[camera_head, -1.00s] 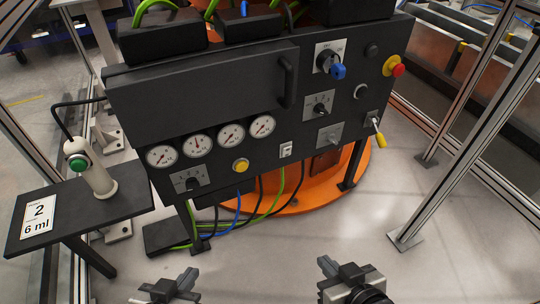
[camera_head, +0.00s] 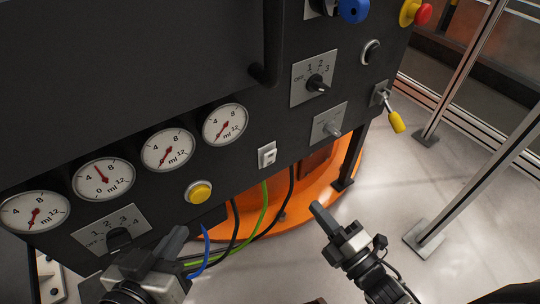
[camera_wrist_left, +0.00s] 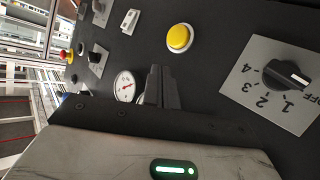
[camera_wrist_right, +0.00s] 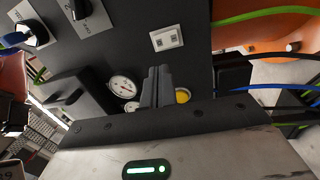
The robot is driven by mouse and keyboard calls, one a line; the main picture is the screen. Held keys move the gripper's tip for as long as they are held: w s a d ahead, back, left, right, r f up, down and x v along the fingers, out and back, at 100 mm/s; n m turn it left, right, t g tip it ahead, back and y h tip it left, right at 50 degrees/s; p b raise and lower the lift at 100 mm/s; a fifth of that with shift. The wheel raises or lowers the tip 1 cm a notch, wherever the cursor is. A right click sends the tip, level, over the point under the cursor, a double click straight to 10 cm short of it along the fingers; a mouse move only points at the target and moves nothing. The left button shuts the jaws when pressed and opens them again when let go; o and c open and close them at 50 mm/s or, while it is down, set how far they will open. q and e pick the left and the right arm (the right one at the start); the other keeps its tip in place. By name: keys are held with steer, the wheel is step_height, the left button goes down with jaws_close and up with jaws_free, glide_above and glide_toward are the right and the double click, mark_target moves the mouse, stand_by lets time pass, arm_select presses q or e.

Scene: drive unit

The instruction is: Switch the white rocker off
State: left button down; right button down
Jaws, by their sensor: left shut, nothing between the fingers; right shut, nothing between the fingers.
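The white rocker (camera_head: 267,155) is a small white switch low on the dark panel, right of the yellow button. It also shows in the right wrist view (camera_wrist_right: 166,39) and in the left wrist view (camera_wrist_left: 130,19). Which side of it is pressed is too small to tell. My right gripper (camera_head: 317,207) is shut and empty, below and to the right of the rocker, apart from it. My left gripper (camera_head: 178,236) is shut and empty, in front of the panel's lower left, below the yellow button.
A yellow button (camera_head: 199,192), several dials (camera_head: 225,124), a rotary knob (camera_head: 316,84), a toggle (camera_head: 333,130) and a yellow-tipped lever (camera_head: 396,121) surround the rocker. A panel handle (camera_head: 272,45) juts out above. Cables (camera_head: 265,205) hang below. Metal posts (camera_head: 480,185) stand at right.

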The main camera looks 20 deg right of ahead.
mark_target(273, 154)
arm_select(q)
steer(key=shift+w+d, duration=0.1)
steer(key=shift+w, duration=0.1)
arm_select(e)
steer(key=shift+w+f+n, duration=0.15)
steer(key=shift+n, duration=0.35)
steer(key=b+x, duration=0.3)
steer(key=x, duration=1)
steer(key=shift+a, duration=0.1)
steer(key=shift+w+a+r, duration=0.15)
steer(key=shift+w+r, duration=0.05)
steer(key=shift+w, duration=0.25)
arm_select(q)
steer(key=shift+w+d+r+n+t+h, duration=0.25)
steer(key=shift+d+r+n+t+h, duration=0.2)
steer(key=shift+h, duration=0.25)
steer(key=shift+r, duration=0.1)
